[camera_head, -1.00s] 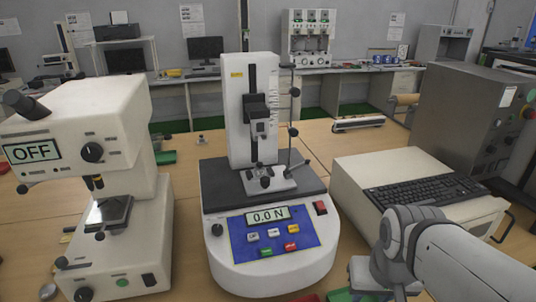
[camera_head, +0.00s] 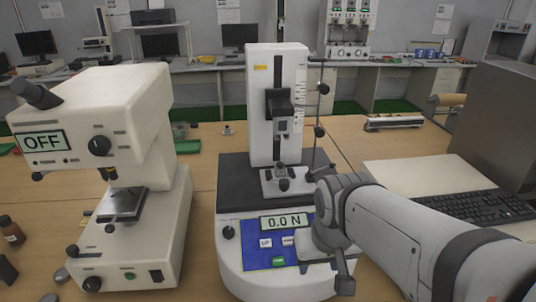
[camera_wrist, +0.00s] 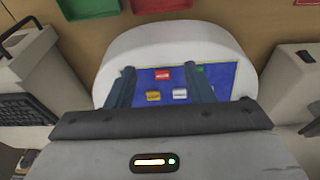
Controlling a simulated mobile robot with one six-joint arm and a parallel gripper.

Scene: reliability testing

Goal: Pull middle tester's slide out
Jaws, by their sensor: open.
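The middle tester (camera_head: 232,275) is a white force tester with a rounded base, a blue button panel and a display reading 0.0 N. Its upright column (camera_head: 262,75) carries a dark carriage (camera_head: 279,103) in a vertical slot. A light plate with a small clamp (camera_head: 284,180) sits on the dark deck below. I cannot tell which part is the slide. My gripper is open and empty, over the front panel; in the wrist view (camera_wrist: 161,85) its two fingers stand apart above the buttons. My arm hides the panel's right part in the head view.
At right are a beige case (camera_head: 420,175), a keyboard (camera_head: 480,206) and a grey cabinet (camera_head: 485,125). The wrist view shows red (camera_wrist: 155,4) and green (camera_wrist: 85,8) trays.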

